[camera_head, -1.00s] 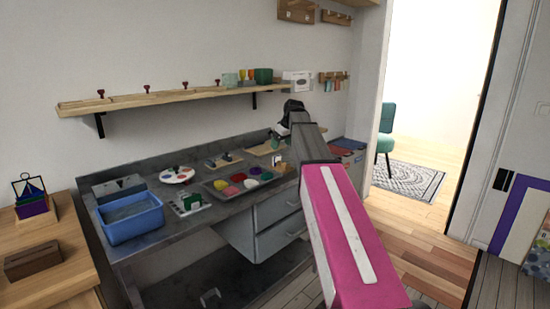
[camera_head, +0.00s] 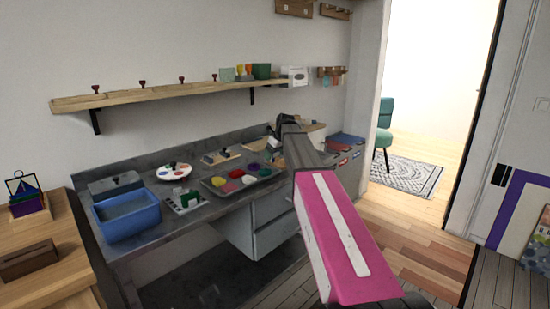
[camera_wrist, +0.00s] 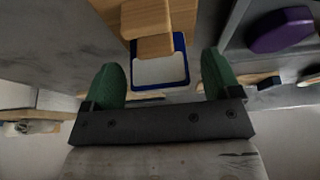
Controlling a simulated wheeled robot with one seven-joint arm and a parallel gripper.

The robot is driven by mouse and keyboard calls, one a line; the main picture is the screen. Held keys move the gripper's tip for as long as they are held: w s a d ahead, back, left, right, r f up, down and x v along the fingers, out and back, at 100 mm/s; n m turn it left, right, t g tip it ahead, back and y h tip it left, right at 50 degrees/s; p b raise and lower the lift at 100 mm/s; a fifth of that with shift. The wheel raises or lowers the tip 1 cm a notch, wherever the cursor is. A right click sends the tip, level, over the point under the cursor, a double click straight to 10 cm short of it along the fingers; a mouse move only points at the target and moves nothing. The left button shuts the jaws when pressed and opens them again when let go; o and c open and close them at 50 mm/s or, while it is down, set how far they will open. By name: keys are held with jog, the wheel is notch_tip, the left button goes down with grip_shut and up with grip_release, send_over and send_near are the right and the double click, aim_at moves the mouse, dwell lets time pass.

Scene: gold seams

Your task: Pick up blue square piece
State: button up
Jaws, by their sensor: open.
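In the wrist view, my gripper (camera_wrist: 161,62) shows two green fingers spread apart with nothing held between them. A square piece with a blue rim and a pale grey middle (camera_wrist: 163,70) lies ahead, framed between the fingertips. A light wooden block (camera_wrist: 148,18) overlaps its upper part in the picture. I cannot tell whether the fingers reach down around the piece. In the head view, my arm reaches over the right part of the grey workbench (camera_head: 150,240); the fingers and the blue piece are not clear there.
A purple piece (camera_wrist: 282,30) sits in a grey tray at the wrist view's upper right. In the head view, a paint tray (camera_head: 216,187), a round palette (camera_head: 174,171) and a blue basin (camera_head: 125,215) stand on the bench. A wooden shelf (camera_head: 150,97) hangs above.

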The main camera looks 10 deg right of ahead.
jog(key=shift+w+a+f, duration=0.15)
jog(key=shift+w+f, duration=0.05)
jog(key=shift+f, duration=0.3)
jog(key=c, duration=1.1)
jog(key=shift+o, duration=0.2)
jog(key=shift+r, duration=0.1)
